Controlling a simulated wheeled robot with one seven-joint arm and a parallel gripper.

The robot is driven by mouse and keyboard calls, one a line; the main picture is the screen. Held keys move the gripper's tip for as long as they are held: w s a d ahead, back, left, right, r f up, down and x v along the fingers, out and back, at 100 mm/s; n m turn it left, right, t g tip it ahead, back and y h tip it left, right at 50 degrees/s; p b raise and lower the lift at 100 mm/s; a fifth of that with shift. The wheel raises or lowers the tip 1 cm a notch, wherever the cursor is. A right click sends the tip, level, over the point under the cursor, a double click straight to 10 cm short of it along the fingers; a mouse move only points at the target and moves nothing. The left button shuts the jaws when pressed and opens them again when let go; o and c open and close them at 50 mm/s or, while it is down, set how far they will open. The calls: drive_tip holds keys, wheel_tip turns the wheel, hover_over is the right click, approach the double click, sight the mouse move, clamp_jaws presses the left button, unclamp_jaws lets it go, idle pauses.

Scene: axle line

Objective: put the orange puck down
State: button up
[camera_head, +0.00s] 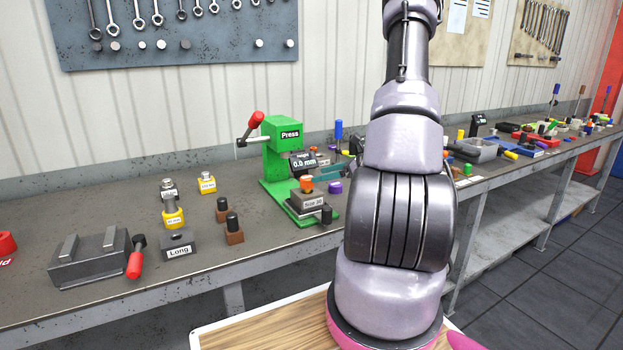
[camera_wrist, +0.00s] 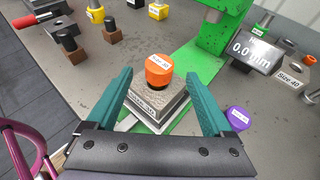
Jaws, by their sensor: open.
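The orange puck (camera_wrist: 158,68) sits on top of a grey block (camera_wrist: 155,98) with a label, on the base of the green press (camera_wrist: 212,35). My gripper (camera_wrist: 160,78) is open, with one teal finger to the left of the puck and the block and one to the right. Both fingers look apart from the puck. In the head view the puck (camera_head: 306,183) stands upright on the grey block (camera_head: 305,203). There my arm hides much of the bench right of the press.
A purple puck (camera_wrist: 238,118) lies on the bench close to my right finger. A display reading 0.0 mm (camera_wrist: 258,52) stands beside the press. Brown blocks with black tops (camera_wrist: 112,30) stand to the left.

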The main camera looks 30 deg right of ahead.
drive_tip(key=v, duration=0.5)
drive_tip(key=s+a+r+n+g, duration=0.3)
drive_tip(key=a+r+n, duration=0.3)
drive_tip(key=a+r, duration=0.15)
drive_tip(key=s+a+r+n+g, duration=0.35)
drive_tip(key=a+r+n, duration=0.3)
drive_tip(key=a, duration=0.25)
drive_tip(key=s+a+r+n+t+h, duration=0.1)
drive_tip(key=s+a+r+n+h, duration=0.2)
drive_tip(key=s+r+n, duration=0.2)
drive_tip(key=s+a+r+n+t+h, duration=0.2)
drive_tip(key=s+a+r+n+h, duration=0.1)
drive_tip(key=s+r+n, duration=0.3)
drive_tip(key=shift+s+r+h, duration=0.4)
drive_tip(key=shift+s+r, duration=0.2)
drive_tip(key=shift+s, duration=0.1)
